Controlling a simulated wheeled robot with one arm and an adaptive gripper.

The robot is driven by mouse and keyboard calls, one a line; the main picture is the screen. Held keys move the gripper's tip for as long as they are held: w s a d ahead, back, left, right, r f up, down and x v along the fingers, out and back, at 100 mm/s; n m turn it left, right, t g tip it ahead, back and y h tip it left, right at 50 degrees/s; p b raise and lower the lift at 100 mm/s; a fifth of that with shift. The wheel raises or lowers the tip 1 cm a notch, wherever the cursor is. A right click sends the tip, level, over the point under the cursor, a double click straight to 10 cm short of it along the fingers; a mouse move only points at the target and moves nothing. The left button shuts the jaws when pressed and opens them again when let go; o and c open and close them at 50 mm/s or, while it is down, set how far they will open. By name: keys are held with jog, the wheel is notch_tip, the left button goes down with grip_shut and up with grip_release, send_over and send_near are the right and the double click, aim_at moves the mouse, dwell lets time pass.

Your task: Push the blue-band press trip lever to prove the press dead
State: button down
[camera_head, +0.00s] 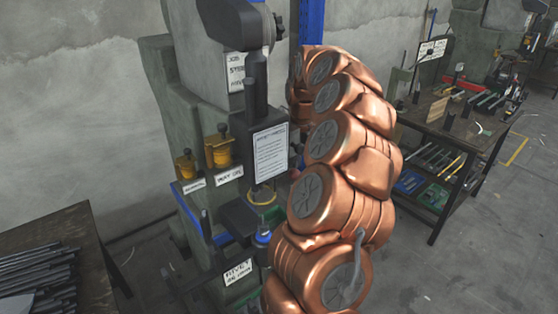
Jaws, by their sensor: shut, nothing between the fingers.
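The press (168,110) is a grey-green machine left of centre, with blue banding (222,239) low on its body. A dark upright rod (206,226) stands at its front left. A small blue-topped part (263,237) sits at the front, by a dark block (238,216). I cannot tell which of these is the trip lever, or whether it is hidden. My copper arm rises in front of the press's right side and bends away from me. My gripper is hidden behind the arm, so its contact with the press cannot be seen.
Two yellow oil cups (219,152) and a printed notice (271,152) are on the press. A bench with dark rods (40,270) stands at lower left. A tool-covered table (440,128) and another press (492,30) are at right. Floor is open at lower right.

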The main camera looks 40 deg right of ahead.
aim_at(296, 171)
jog(key=shift+f, duration=0.25)
jog(key=shift+f, duration=0.1)
jog(key=shift+s+f+b, duration=0.15)
jog(key=shift+f+b, duration=0.65)
jog(key=shift+b, duration=0.55)
jog(key=shift+s+f+b, duration=0.1)
jog(key=shift+f+b, duration=0.8)
jog(key=shift+b, duration=0.35)
jog(key=shift+f+b, duration=0.9)
jog(key=shift+b, duration=0.25)
jog(key=shift+a, duration=0.1)
